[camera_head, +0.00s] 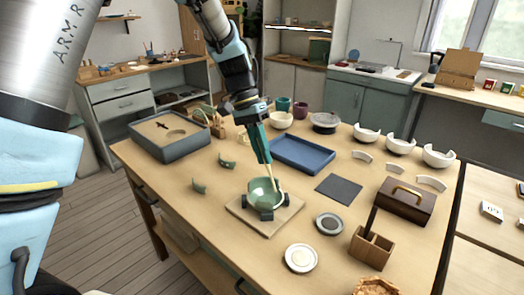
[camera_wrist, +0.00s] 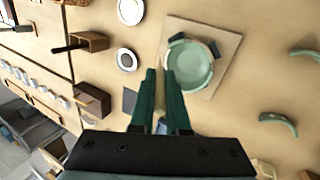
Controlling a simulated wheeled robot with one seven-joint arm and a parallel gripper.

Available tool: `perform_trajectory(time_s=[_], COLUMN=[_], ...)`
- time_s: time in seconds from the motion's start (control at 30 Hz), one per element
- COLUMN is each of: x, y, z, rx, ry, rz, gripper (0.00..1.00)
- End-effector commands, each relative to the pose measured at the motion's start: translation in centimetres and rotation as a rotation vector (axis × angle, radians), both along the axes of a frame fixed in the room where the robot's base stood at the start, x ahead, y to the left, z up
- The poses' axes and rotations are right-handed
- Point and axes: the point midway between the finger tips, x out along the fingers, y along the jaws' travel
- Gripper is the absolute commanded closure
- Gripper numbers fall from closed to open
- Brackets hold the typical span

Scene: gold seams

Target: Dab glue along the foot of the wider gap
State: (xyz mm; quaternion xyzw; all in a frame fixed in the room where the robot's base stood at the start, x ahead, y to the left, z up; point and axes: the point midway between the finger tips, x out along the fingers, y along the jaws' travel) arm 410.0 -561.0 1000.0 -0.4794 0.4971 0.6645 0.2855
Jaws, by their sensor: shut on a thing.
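A green bowl (camera_head: 264,193) stands on a pale wooden board (camera_head: 284,222), with dark blocks against its sides. The bowl also shows from above in the wrist view (camera_wrist: 188,66). Its gaps are too small to tell apart. Two loose green shards lie on the table, one (camera_head: 227,160) behind the other (camera_head: 200,186), left of the bowl. My gripper (camera_head: 266,160) is shut on a thin pale stick-like tool (camera_head: 271,174). It points down, its lower end at the bowl's back rim; I cannot tell whether it touches. Any glue is not discernible.
A round dish with pale contents (camera_head: 301,259) and one with dark contents (camera_head: 329,223) stand in front and right. A blue tray (camera_head: 318,166), grey mat (camera_head: 339,189), handled wooden box (camera_head: 406,200) and wooden holder (camera_head: 371,248) lie right. A grey sand box (camera_head: 178,151) stands left.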

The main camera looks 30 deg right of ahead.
Motion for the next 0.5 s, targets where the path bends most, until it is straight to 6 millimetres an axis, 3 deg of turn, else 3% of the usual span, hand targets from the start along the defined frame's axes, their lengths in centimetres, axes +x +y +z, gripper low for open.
perform_trajectory(time_s=[0.5], x=[0.0], y=[0.0], z=[-4.1], rx=[0.0], ry=[0.0], rz=[0.001], gripper=[1.0])
